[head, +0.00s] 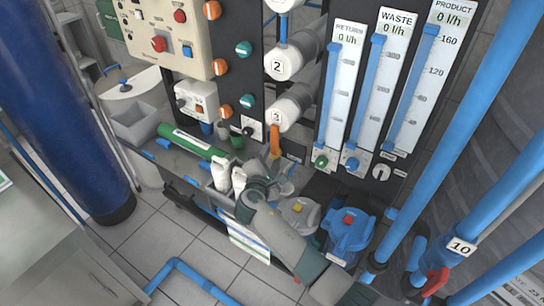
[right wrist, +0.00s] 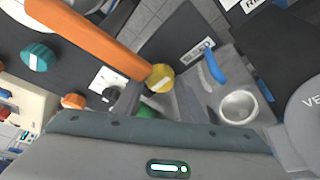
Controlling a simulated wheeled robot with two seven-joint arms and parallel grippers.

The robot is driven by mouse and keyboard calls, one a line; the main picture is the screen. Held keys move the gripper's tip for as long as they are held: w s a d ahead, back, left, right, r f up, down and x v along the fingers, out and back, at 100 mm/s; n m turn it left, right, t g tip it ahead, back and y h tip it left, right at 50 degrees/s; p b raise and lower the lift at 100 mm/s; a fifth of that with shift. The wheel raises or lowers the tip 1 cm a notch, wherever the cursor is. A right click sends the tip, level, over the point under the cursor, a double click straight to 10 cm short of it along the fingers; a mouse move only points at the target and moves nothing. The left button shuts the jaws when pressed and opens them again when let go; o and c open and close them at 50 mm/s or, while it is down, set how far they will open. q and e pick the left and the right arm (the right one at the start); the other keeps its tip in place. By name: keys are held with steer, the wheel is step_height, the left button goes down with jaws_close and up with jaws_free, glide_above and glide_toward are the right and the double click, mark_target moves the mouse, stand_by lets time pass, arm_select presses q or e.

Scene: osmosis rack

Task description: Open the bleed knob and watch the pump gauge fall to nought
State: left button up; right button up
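In the right wrist view a small round yellow knob (right wrist: 160,77) sits at the end of a thick orange pipe (right wrist: 90,38). A black knob (right wrist: 110,95) on a white plate is left of it. My right gripper (head: 284,182) reaches in from the lower right in the head view, below the orange pipe (head: 275,140). Grey finger parts show near the yellow knob in the wrist view; contact and finger opening are unclear. No pump gauge can be made out. My left gripper is out of view.
Three flow columns, RETURN (head: 343,75), WASTE (head: 380,85) and PRODUCT (head: 425,75), each read 0 l/h. A blue-topped pump unit (head: 348,232) stands right of the arm.

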steer(key=c, duration=0.6)
steer(key=shift+o, duration=0.2)
steer(key=n+g+p, duration=0.1)
steer(key=p, duration=0.2)
steer(key=n+h+p, duration=0.1)
steer(key=n+p, duration=0.1)
steer(key=p, duration=0.1)
steer(key=shift+r+g+p, duration=0.35)
steer(key=shift+g, duration=0.05)
steer(key=shift+f+n+g+h+p, duration=0.25)
steer(key=shift+n+g+h+p, duration=0.2)
steer(key=shift+n+p, duration=0.65)
